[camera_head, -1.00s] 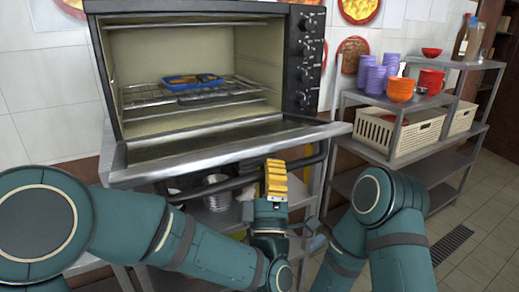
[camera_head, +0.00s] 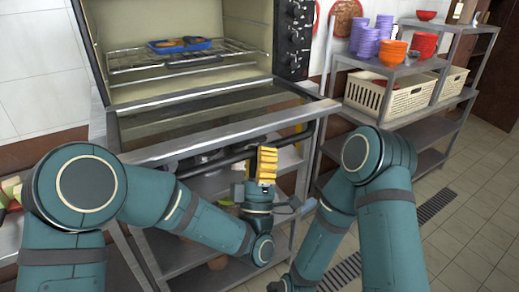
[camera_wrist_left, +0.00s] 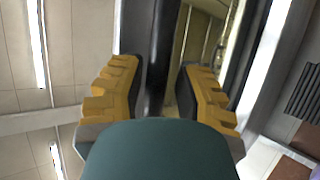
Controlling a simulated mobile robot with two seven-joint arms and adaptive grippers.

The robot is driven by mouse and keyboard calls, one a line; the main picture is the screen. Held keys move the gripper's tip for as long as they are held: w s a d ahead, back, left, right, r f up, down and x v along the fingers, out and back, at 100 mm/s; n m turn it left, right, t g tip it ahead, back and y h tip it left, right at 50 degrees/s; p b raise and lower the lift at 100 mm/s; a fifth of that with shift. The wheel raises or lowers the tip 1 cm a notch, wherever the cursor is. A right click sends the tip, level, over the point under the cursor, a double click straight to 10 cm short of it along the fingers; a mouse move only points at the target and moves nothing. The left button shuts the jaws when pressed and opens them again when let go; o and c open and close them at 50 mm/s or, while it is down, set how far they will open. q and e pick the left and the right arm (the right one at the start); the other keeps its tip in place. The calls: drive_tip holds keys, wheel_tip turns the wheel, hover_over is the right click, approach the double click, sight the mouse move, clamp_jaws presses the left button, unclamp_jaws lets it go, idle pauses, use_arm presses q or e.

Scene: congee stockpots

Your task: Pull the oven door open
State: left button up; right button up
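The oven (camera_head: 180,45) stands on a metal rack, and its door (camera_head: 215,110) is folded down, nearly flat, with the inner glass face up. A dark bar handle (camera_head: 215,160) runs under the door's front edge. My left gripper (camera_head: 266,163) is at the right part of this handle, with yellow fingers. In the left wrist view the dark handle (camera_wrist_left: 158,60) passes between the two spread fingers (camera_wrist_left: 160,95), with a gap visible beside it. My right arm (camera_head: 385,190) comes down at the right, and its gripper is out of view.
A blue tray (camera_head: 182,46) with food sits on the oven's wire rack (camera_head: 130,62). At the right, a metal shelf (camera_head: 375,118) holds purple cups (camera_head: 366,42), orange bowls (camera_head: 393,53) and cream baskets (camera_head: 400,100). Open tiled floor (camera_head: 465,185) lies at the right.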

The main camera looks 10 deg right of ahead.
sight(260, 122)
use_arm(q)
drive_tip(key=shift+o, duration=0.8)
drive_tip(key=shift+w, duration=0.1)
drive_tip(key=shift+r, duration=0.1)
wheel_tip(260, 122, up, 10)
